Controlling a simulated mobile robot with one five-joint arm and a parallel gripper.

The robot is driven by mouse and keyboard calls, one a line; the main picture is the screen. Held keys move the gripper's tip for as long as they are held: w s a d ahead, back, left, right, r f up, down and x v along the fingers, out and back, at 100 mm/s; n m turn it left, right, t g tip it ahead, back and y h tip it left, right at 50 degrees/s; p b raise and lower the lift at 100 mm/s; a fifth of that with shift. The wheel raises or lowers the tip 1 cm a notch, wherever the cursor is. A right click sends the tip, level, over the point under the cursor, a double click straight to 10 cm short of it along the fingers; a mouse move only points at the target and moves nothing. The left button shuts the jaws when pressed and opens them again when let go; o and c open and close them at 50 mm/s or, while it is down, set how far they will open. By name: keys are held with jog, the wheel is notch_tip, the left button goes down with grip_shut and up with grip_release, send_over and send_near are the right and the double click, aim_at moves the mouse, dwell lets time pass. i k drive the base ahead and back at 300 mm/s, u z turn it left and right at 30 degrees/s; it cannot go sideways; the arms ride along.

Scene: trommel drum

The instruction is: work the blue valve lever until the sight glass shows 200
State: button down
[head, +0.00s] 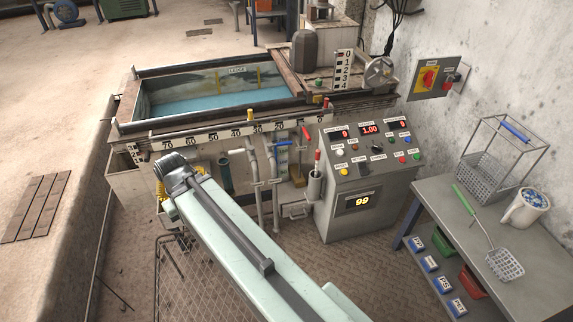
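A small blue handle (281,143), which looks like the blue valve lever, sits on the pipework at the front of the tank. A pale lever (237,151) is to its left and a red lever (306,132) to its right. I cannot pick out a sight glass for certain; no reading of 200 shows. My arm reaches from the bottom edge up to the left, ending in view at a dark joint left of the pipes. My gripper is not visible.
The tank (205,135) holds blue water. A control cabinet (365,165) with lit displays, one reading 99, stands right of the pipes. A grey bench (455,225) with a wire basket (490,180) and mug (527,208) is at the right. Floor between cabinet and bench looks clear.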

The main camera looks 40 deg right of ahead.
aim_at(284, 144)
jog(key=z, duration=0.15)
jog(key=k, duration=0.5)
jog(key=u, duration=1.05)
jog(key=i, duration=0.65)
jog(key=u, duration=0.05)
